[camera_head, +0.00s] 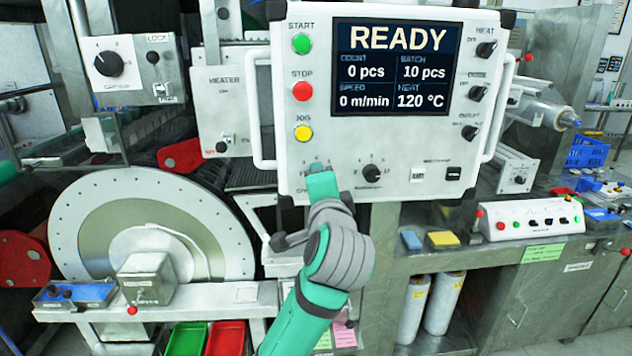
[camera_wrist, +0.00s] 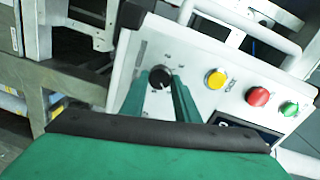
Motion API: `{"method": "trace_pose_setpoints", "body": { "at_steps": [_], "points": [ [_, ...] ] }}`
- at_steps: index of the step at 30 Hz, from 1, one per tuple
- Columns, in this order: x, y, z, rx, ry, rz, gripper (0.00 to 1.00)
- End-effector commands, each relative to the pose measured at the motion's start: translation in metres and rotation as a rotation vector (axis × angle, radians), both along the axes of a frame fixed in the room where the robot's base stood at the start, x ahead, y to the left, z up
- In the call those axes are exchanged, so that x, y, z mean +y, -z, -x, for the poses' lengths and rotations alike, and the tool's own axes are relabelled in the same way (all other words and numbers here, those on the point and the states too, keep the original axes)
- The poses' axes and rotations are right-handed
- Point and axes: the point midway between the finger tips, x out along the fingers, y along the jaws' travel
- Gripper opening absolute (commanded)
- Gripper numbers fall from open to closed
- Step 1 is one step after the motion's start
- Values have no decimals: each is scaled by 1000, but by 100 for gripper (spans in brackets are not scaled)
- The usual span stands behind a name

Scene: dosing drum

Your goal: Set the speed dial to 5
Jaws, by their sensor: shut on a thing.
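The white control panel (camera_head: 380,150) faces me. Its display (camera_head: 397,68) reads READY, speed 0 m/min, count 0 pcs, batch 10 pcs and heat 120 °C. My gripper (camera_head: 319,172) is at the panel's lower left and covers the speed dial in the head view. In the wrist view the speed dial (camera_wrist: 159,76) is a round black knob between the two green fingertips, and my gripper (camera_wrist: 162,82) is shut on it. Small scale marks show around the knob, but its numbers and setting are too small to read.
Right of my gripper is a second black dial (camera_head: 372,173). Above it are a yellow JOG button (camera_head: 303,133), a red STOP button (camera_head: 302,91) and a green START button (camera_head: 301,44). Light handle bars flank the panel. A large round drum (camera_head: 85,215) stands at the left.

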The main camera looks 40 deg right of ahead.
Motion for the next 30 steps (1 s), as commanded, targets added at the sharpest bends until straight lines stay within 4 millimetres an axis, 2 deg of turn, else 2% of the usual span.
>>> {"method": "trace_pose_setpoints", "body": {
  "at_steps": [8,9,11,12,23,30],
  "points": [
    [-2,-1,2,-4,6,0,6],
    [-2,-1,2,-4,6,0,31],
    [-2,-1,2,-3,6,0,45],
    [-2,-1,1,-2,5,0,47],
    [2,-1,5,-2,3,1,47],
    [21,-4,36,-4,3,1,47]
  ]
}}
